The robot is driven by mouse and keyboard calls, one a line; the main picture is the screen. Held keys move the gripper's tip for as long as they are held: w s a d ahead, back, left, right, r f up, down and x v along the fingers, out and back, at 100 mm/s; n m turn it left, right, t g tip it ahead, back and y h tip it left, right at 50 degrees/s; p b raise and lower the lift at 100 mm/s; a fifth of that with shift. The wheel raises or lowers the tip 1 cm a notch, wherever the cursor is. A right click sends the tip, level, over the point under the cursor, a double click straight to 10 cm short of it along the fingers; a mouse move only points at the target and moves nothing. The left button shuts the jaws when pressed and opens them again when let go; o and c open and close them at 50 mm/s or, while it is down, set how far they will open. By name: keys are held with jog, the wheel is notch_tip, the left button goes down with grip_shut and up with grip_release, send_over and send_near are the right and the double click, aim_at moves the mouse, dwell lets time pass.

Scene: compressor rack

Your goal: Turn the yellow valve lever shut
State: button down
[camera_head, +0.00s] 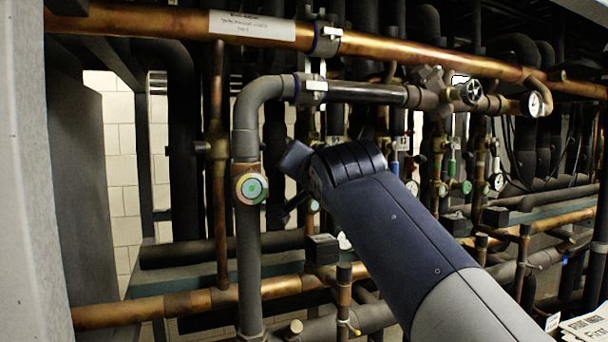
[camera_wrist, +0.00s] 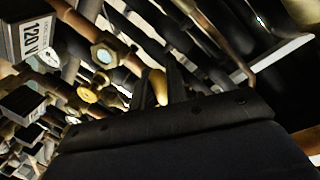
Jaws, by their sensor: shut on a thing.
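The yellow valve lever (camera_wrist: 159,88) shows in the wrist view as a small yellow piece between the two dark fingers of my gripper (camera_wrist: 158,87). My gripper is shut on it. Most of the lever and its valve body are hidden by the fingers and the gripper housing, so I cannot tell the lever's angle. In the head view my dark arm reaches in among the pipes from the lower right and hides the lever; I cannot make out the fingertips there.
Around my arm are a grey insulated elbow pipe (camera_head: 247,130) with a green-centred sight glass (camera_head: 251,188), a long copper pipe (camera_head: 420,50) above and copper pipes below. The wrist view shows a box marked 120 V (camera_wrist: 30,38) and a round yellow fitting (camera_wrist: 89,94).

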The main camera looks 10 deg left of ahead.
jog(key=shift+s+a+r+m, duration=0.1)
jog(key=shift+r+m, duration=0.05)
jog(key=shift+m, duration=0.15)
jog(key=c, duration=1.4)
grip_release()
jog(key=shift+c, duration=0.2)
jog(key=b+v, duration=0.3)
jog(key=v, duration=0.7)
jog(key=shift+s, duration=0.35)
jog(key=shift+d, duration=0.25)
jog(key=shift+c, duration=0.4)
